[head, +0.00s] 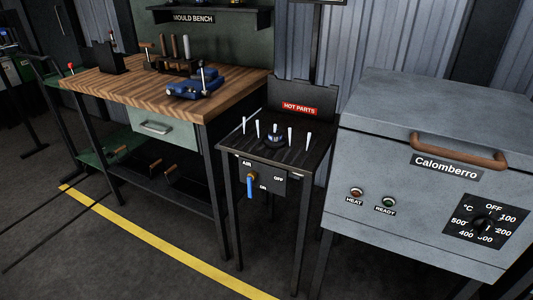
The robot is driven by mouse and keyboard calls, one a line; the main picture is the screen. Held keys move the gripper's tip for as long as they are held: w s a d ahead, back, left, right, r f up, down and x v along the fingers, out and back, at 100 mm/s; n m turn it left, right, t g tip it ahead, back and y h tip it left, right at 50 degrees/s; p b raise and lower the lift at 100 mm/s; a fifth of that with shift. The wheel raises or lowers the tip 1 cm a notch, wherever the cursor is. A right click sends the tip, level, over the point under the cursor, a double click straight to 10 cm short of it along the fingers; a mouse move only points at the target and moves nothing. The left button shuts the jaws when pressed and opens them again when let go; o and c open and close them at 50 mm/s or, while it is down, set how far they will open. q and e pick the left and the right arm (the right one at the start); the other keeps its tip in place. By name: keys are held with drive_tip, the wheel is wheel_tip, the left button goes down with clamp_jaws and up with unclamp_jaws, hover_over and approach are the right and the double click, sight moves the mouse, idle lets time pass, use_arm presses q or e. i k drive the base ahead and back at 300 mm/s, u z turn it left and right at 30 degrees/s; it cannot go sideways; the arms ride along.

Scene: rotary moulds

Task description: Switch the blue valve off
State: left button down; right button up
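The blue valve (250,188) is on a dark panel (271,173) at the front of the small black hot parts table. The panel is marked AIR at upper left, OFF at right and ON lower down. The valve's blue lever hangs straight down from a small orange-brown fitting, with its lower end just left of the ON mark and away from the OFF mark. Nothing is touching the lever. Neither of my grippers is in view.
The black table (302,166) holds several white pegs and a dark round piece (275,138). A grey Calomberro oven (390,150) stands close on the right. A wooden workbench (130,87) with a blue vise (195,87) stands at left. The floor in front is open beyond a yellow line (150,239).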

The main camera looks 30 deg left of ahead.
sight(252, 175)
drive_tip(key=u, duration=2.5)
drive_tip(key=i, duration=0.75)
drive_tip(key=z, duration=2.95)
